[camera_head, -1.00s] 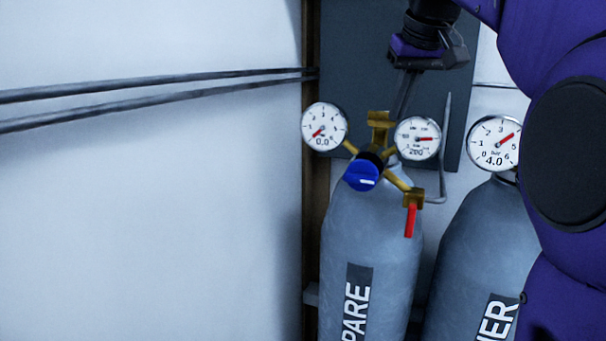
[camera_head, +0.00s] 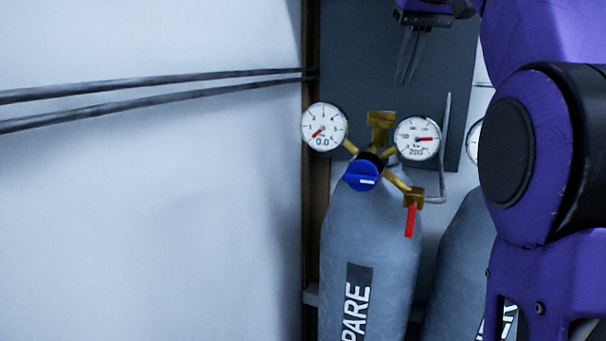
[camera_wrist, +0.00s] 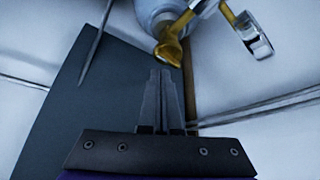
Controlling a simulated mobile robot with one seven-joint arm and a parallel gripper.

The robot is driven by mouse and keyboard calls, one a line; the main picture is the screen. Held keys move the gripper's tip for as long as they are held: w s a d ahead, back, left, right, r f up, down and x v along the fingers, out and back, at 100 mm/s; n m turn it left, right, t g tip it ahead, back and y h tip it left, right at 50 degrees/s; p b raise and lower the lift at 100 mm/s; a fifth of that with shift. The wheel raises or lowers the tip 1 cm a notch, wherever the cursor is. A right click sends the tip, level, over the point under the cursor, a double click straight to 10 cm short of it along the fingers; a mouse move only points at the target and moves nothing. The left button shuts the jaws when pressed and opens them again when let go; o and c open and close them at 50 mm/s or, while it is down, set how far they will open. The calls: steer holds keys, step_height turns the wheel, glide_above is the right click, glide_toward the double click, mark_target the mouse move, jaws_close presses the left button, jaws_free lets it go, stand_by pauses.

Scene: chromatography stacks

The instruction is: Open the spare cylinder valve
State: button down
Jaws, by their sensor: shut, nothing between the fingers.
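The spare cylinder (camera_head: 365,255) is grey, upright and labelled "PARE" as far as its label shows. On its top is a brass regulator with a blue knob (camera_head: 362,174) and a red lever (camera_head: 410,220) hanging down at the right. Its left gauge (camera_head: 324,127) reads near 0.0 and its right gauge (camera_head: 418,139) has its needle toward the right. My gripper (camera_head: 405,82) is shut and empty, above and behind the regulator. In the wrist view my gripper (camera_wrist: 165,72) points toward a brass fitting (camera_wrist: 172,48), with no clear contact.
A second grey cylinder (camera_head: 455,270) stands at the right, partly hidden by my arm. A dark panel (camera_head: 350,60) is behind the cylinders. Two pipes (camera_head: 150,88) run along the left wall. A thin grey tube (camera_head: 445,150) rises beside the right gauge.

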mark_target(388, 125)
step_height(388, 125, down, 6)
steer(key=a+b, duration=0.1)
steer(key=b, duration=0.2)
steer(key=shift+s+a, duration=0.3)
steer(key=shift+s, duration=0.15)
steer(key=shift+w+p, duration=0.5)
steer(key=shift+w, duration=0.1)
stand_by(1.1)
steer(key=shift+p, duration=0.8)
steer(key=shift+d, duration=0.15)
stand_by(0.5)
steer(key=shift+s, duration=0.1)
